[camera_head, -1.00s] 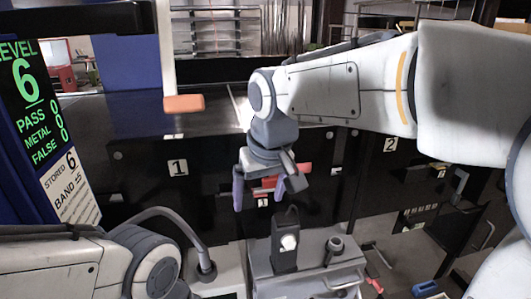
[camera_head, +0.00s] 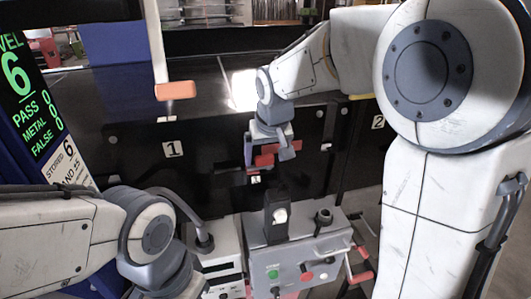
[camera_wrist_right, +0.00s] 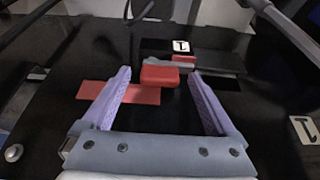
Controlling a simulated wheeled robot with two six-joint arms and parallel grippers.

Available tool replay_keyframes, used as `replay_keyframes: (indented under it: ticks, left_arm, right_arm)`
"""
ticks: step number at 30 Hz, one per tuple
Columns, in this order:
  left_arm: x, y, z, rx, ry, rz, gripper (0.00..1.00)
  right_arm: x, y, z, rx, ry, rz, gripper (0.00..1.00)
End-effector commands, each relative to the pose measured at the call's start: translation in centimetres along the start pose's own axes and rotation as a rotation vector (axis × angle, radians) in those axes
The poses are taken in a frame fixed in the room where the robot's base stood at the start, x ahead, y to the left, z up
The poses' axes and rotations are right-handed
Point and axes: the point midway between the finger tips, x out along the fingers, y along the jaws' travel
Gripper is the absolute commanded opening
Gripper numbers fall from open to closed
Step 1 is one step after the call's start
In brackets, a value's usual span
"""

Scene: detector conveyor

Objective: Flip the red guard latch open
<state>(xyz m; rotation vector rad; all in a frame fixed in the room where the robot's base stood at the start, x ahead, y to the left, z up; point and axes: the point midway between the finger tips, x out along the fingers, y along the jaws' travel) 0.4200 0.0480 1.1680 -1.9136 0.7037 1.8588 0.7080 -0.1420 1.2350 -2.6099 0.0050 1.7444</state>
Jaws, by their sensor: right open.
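The red guard latch (camera_wrist_right: 160,75) is a small red block with a grey edge, mounted on a black panel. In the right wrist view it lies between my right gripper's fingertips (camera_wrist_right: 159,78), with a gap on each side. A flat red strip (camera_wrist_right: 122,93) lies beside it, partly behind the left finger. In the head view my right gripper (camera_head: 268,160) is at the black panel, open, with red (camera_head: 264,160) showing by its fingers. Part of the latch is hidden there. My left arm shows at lower left; its gripper is out of view.
The black panel (camera_head: 205,172) carries number plates 1 (camera_head: 173,149) and 2 (camera_head: 377,122). A grey control box (camera_head: 295,262) with buttons and a dark upright part stands below. An orange block (camera_head: 176,90) hangs at upper left, near a display (camera_head: 30,95).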

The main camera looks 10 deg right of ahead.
Motion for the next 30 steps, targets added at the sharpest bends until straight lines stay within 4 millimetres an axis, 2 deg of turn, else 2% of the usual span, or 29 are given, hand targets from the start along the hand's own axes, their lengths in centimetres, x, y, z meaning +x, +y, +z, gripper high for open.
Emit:
replay_keyframes:
  ticks: [8,12,15,22,30]
  left_arm:
    - [-0.01,0.00,0.00,0.000,0.000,0.000,0.00]
    - [-0.02,0.00,-0.01,0.000,0.000,0.000,0.00]
    - [-0.02,0.00,-0.01,0.000,0.000,0.000,0.00]
    - [-0.15,0.01,-0.01,0.000,0.000,0.000,0.00]
    - [0.23,-0.02,0.01,0.000,0.000,0.000,0.00]
  right_arm:
    - [0.17,0.01,0.00,0.000,0.001,0.000,0.93]
    - [0.16,0.01,0.01,0.000,0.001,0.000,0.39]
    - [0.15,0.01,0.01,0.000,0.000,0.000,0.07]
    - [0.08,0.16,0.07,-0.052,-0.002,-0.022,0.07]
    - [0.16,0.51,0.32,-0.243,-0.002,-0.102,0.07]
